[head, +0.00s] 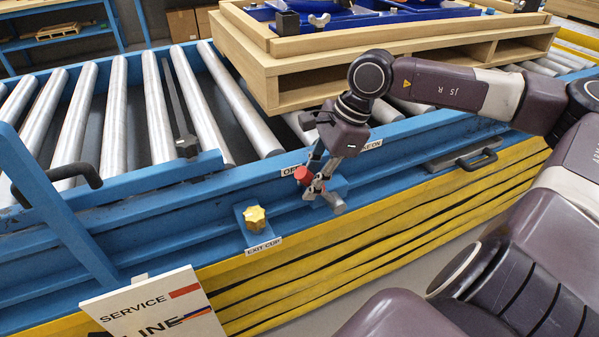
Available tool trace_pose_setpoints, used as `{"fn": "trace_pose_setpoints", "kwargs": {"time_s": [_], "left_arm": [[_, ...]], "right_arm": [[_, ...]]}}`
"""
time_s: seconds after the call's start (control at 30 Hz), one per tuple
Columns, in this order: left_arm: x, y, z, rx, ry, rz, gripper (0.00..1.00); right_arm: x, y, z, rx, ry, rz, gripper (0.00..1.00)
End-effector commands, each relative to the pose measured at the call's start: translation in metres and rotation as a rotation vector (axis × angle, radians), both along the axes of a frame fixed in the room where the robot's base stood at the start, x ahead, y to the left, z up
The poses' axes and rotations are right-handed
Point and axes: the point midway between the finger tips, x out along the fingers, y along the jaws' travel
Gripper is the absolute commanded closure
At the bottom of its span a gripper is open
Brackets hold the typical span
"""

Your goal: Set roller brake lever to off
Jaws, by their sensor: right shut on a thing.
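The roller brake lever, with a red knob (303,175), is on the blue side rail of the conveyor, in the middle of the head view. My right gripper (318,188) comes down from above and is shut on the lever by the red knob. The fingers hide much of the lever. A white label (291,170) starting with "OF" is just left of the knob, partly covered. Another label (371,144), partly hidden by my gripper, is to the right. My left gripper is not in view.
A yellow knob (255,218) above an "EXIT CUP" label is on the rail to the left. A wooden pallet (300,92) with a blue load sits on the rollers behind my right gripper. A black handle (476,158) is to the right. A "SERVICE LINE" sign (150,308) stands front left.

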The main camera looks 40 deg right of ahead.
Motion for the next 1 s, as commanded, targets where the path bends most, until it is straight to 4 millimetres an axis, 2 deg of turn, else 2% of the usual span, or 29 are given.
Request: {"fn": "trace_pose_setpoints", "kwargs": {"time_s": [0.43,0.47,0.6,0.87,1.0], "left_arm": [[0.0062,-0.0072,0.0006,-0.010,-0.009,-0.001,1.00],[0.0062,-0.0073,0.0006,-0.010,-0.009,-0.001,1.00],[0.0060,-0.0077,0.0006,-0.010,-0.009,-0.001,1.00],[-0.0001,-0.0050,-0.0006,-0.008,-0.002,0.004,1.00],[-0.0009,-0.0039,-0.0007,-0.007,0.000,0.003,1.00]], "right_arm": [[-0.0005,-0.0001,-0.0012,-0.002,0.001,0.005,1.00],[-0.0006,0.0000,-0.0013,-0.003,0.002,0.005,0.77],[-0.0005,-0.0005,-0.0013,-0.004,0.002,0.004,0.61],[-0.0005,-0.0014,-0.0006,-0.005,0.002,0.003,0.61],[-0.0018,-0.0041,0.0065,-0.009,0.001,0.002,0.61]]}}
